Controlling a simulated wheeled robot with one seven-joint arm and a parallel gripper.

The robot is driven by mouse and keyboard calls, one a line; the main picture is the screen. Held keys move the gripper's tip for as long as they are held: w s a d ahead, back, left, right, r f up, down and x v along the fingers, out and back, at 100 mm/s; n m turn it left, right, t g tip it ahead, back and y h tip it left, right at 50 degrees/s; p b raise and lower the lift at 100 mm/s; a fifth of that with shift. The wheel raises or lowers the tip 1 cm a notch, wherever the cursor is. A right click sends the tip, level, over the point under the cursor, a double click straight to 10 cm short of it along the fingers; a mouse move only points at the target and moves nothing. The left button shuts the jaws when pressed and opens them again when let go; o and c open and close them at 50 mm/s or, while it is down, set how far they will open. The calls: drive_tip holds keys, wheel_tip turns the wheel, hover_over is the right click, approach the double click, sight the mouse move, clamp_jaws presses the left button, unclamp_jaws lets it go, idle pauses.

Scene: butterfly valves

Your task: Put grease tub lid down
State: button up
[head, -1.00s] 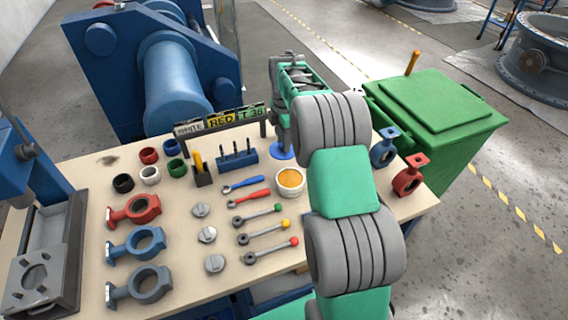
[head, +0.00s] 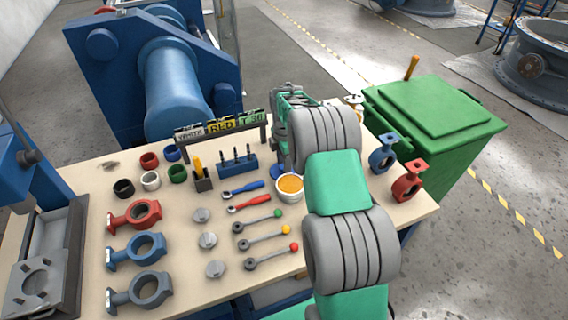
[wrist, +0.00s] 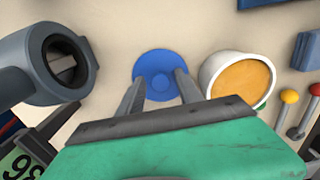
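The blue grease tub lid (wrist: 157,62), round with a raised middle, appears to lie flat on the bench in the wrist view, just left of the tub. In the head view only a blue edge of it (head: 277,172) shows below my gripper. The white tub (wrist: 209,74) stands upright and uncovered, with orange grease inside; it also shows in the head view (head: 290,197). My gripper (wrist: 160,75) is over the lid. Its fingers stand apart, one on each side of the lid's middle, with visible space between them. In the head view my arm hides much of the gripper.
On the bench (head: 200,275), a grey ring-shaped valve body (wrist: 50,65) is close left of the fingers in the wrist view. Colour-knobbed levers (head: 265,237), wrenches (head: 245,188) and a blue tool block (head: 237,166) are near the tub. A sign rack (head: 220,127) stands behind.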

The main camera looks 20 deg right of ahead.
drive_tip(key=shift+o, duration=0.4)
wheel_tip(320, 180, up, 12)
drive_tip(key=b, duration=0.1)
drive_tip(key=s+a+r+m, duration=0.4)
drive_tip(key=s+r, duration=0.1)
drive_tip(key=s+a+f+m+t, duration=0.1)
drive_tip(key=s+a+m, duration=0.2)
drive_tip(key=s, duration=0.4)
drive_tip(key=s+a+f+m+t, duration=0.1)
drive_tip(key=s+a+m, duration=0.2)
drive_tip(key=s+m, duration=0.3)
drive_tip(key=s+a+m+t, duration=0.1)
drive_tip(key=s+a+m, duration=0.1)
drive_tip(key=s+m, duration=0.3)
drive_tip(key=s, duration=0.4)
drive_tip(key=shift+a+f, duration=0.4)
drive_tip(key=shift+r, duration=0.15)
